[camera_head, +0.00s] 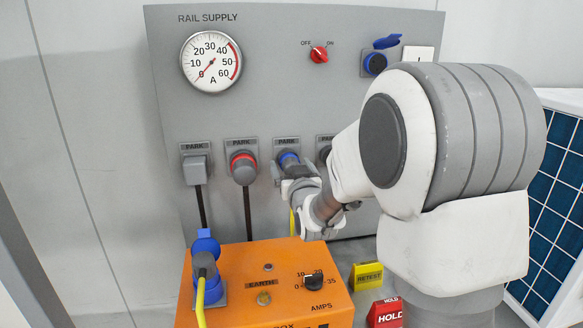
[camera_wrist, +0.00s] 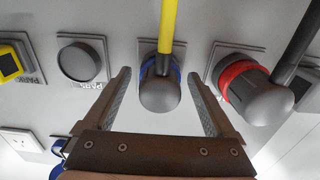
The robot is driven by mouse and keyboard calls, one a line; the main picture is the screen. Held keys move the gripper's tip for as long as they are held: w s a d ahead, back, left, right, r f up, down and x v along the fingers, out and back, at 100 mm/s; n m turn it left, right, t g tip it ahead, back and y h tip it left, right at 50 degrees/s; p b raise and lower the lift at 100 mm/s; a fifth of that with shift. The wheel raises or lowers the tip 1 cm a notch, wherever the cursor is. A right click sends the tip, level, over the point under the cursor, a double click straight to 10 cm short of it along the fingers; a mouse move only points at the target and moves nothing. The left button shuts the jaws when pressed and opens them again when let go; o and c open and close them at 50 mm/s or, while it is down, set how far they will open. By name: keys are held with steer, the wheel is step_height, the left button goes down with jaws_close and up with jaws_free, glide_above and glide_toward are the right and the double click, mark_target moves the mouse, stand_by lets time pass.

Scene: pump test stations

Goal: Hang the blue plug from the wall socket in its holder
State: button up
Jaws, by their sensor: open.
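The blue plug, a grey body with a blue ring (camera_wrist: 160,92) and a yellow cable (camera_wrist: 167,25), sits in a holder in the wrist view. In the head view that holder, marked PARK (camera_head: 287,142), is on the grey wall panel, with the plug's blue ring (camera_head: 287,158) showing at its mouth. In the head view my gripper (camera_head: 298,183) partly hides the plug. The blue wall socket (camera_head: 375,63) at upper right has its lid raised and looks empty.
A grey plug (camera_head: 196,168) and a red-ringed plug (camera_head: 243,168) are parked to the left. An empty round holder (camera_wrist: 83,61) is beside the blue plug. The orange box (camera_head: 270,285) below has a blue socket with another yellow-cabled plug (camera_head: 205,263). RETEST and HOLD blocks stand nearby.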

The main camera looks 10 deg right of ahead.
steer(key=shift+s, duration=0.1)
steer(key=s+f+g+b, duration=0.1)
steer(key=s+b, duration=0.7)
steer(key=s, duration=1)
steer(key=s+f+g, duration=0.2)
steer(key=s+f, duration=0.1)
steer(key=s+f+g, duration=0.3)
steer(key=s, duration=0.1)
steer(key=shift+f+g, duration=0.25)
steer(key=shift+g, duration=0.05)
steer(key=s+f+g, duration=0.4)
steer(key=s+g, duration=0.2)
steer(key=s, duration=0.7)
step_height(320, 180, up, 18)
steer(key=p, duration=1.8)
steer(key=shift+w+f, duration=0.15)
steer(key=shift+w, duration=0.15)
